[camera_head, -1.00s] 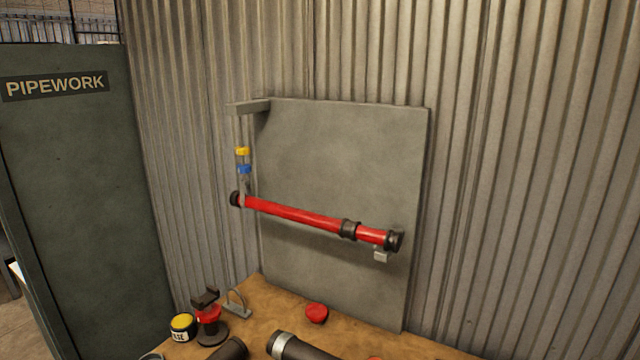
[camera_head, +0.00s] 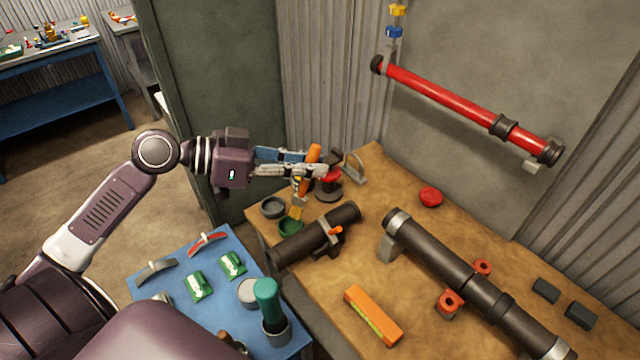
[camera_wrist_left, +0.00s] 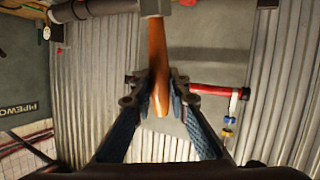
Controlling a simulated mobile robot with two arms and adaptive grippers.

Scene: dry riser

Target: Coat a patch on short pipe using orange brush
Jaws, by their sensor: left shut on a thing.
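My left gripper (camera_head: 312,170) is shut on the orange brush (camera_head: 314,153), with the handle pointing up and the bristles down. In the left wrist view the orange brush (camera_wrist_left: 158,60) stands between the fingers of my left gripper (camera_wrist_left: 160,98). My right gripper is not in view.
A grey tin (camera_head: 272,207) and a red-topped stand (camera_head: 330,185) are near the brush. A longer dark pipe (camera_head: 440,258) and an orange level (camera_head: 373,315) lie to the right. A blue tray (camera_head: 175,252) with tools is in front. A red pipe (camera_head: 450,101) is mounted on the wall.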

